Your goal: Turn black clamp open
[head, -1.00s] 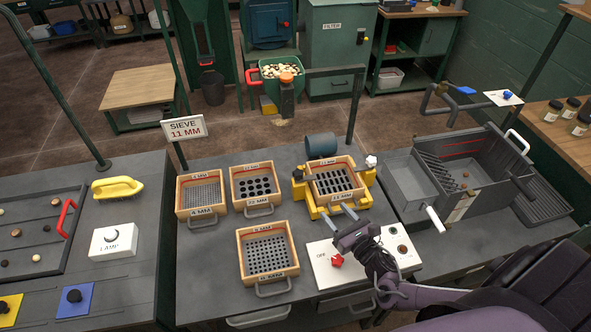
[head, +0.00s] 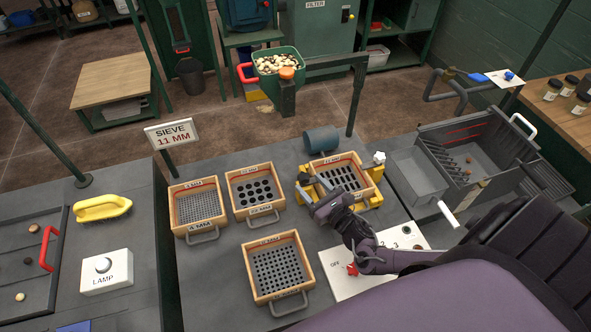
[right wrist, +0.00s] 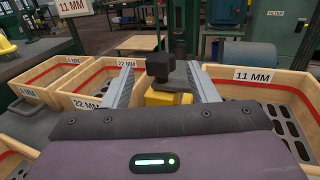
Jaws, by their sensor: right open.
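The black clamp (right wrist: 160,66) is a dark knob on a yellow block at the left side of the 11 mm sieve's yellow frame. In the head view the black clamp (head: 303,178) is small, at the frame's back left corner. My right gripper (head: 311,188) is open beside it. In the right wrist view the fingers of my right gripper (right wrist: 161,84) stand apart, one on each side of the clamp, with gaps showing. The 11 mm sieve (head: 340,177) sits in the yellow frame (head: 371,194). My left gripper is not in view.
The 22 mm sieve (head: 255,190) and 4 mm sieve (head: 197,207) stand left of the frame. Another sieve (head: 279,267) lies nearer. A white clamp (head: 379,157) is at the frame's right. A white panel with a red knob (head: 352,269) lies beneath my right arm.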

